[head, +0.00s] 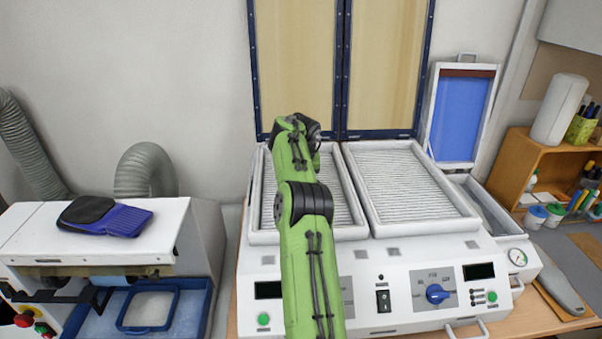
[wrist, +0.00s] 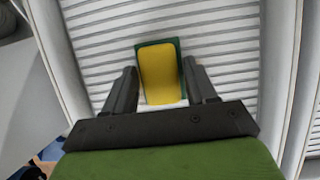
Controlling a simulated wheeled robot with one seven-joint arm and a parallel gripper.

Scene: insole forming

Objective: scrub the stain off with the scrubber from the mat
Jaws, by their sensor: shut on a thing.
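The scrubber (wrist: 158,68), a yellow block with a green rim, shows in the wrist view between the two dark fingers of my gripper (wrist: 161,80). My gripper is shut on it, over the white ribbed left bed (wrist: 225,35) of the machine. Whether the scrubber touches the ribs I cannot tell. In the head view my green arm reaches over this left bed (head: 340,207) and hides my gripper and the scrubber. I cannot make out a stain in either view; part of the left bed is hidden by my arm.
The right ribbed bed (head: 405,187) is bare. Two tan framed panels (head: 385,65) stand upright behind the beds. A blue framed panel (head: 457,118) is at the right. Left is a white machine (head: 40,228) with a dark blue item (head: 125,220) on top. A wooden shelf (head: 517,165) stands right.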

